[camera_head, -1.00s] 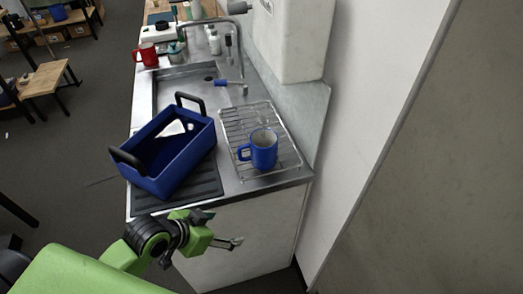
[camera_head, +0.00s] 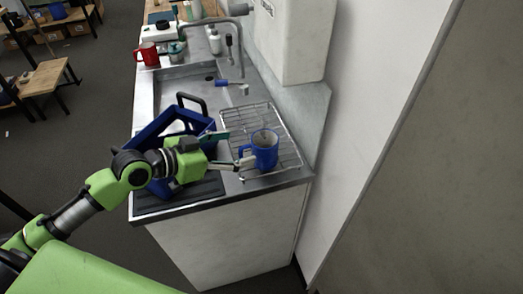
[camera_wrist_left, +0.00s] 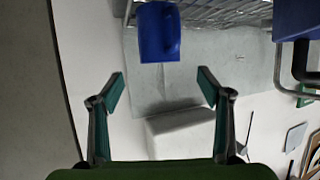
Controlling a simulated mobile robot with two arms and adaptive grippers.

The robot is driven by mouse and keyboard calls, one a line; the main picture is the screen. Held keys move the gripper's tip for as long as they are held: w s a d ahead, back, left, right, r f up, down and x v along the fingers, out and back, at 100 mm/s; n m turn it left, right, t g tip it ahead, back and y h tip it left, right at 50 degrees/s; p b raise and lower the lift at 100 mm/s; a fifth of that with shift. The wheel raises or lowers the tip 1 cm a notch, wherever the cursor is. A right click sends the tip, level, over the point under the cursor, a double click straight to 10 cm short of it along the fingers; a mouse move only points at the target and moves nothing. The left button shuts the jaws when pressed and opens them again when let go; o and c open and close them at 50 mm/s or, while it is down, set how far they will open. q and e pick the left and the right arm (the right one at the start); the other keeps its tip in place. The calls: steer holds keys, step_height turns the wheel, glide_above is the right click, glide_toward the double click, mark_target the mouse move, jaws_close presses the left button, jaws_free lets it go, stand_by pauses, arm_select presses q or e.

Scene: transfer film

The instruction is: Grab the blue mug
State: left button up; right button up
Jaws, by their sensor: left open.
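The blue mug (camera_head: 265,152) stands upright on the wire rack (camera_head: 287,138) at the near right of the counter, its handle toward the left. In the left wrist view the mug (camera_wrist_left: 158,32) is at the top middle, beyond the fingertips. My left gripper (camera_head: 238,150) reaches in from the left with its fingers close to the handle side of the mug. The wrist view shows the gripper (camera_wrist_left: 162,90) open, with nothing between its fingers. Whether a finger touches the handle is unclear. My right gripper is not in view.
A blue crate (camera_head: 160,130) with black handles stands left of the rack, partly hidden by my left arm. Behind are the sink (camera_head: 185,88), a tap (camera_head: 240,50), a blue-handled brush (camera_head: 228,83) and a red mug (camera_head: 147,53). A wall borders the right side.

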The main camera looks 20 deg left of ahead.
mark_target(254, 145)
arm_select(q)
steer(key=p+x, duration=0.3)
steer(key=x, duration=0.6)
steer(key=shift+f, duration=0.2)
steer(key=shift+w+d+f, duration=0.25)
steer(key=shift+w, duration=0.05)
steer(key=shift+s+a, duration=0.1)
steer(key=c, duration=1.5)
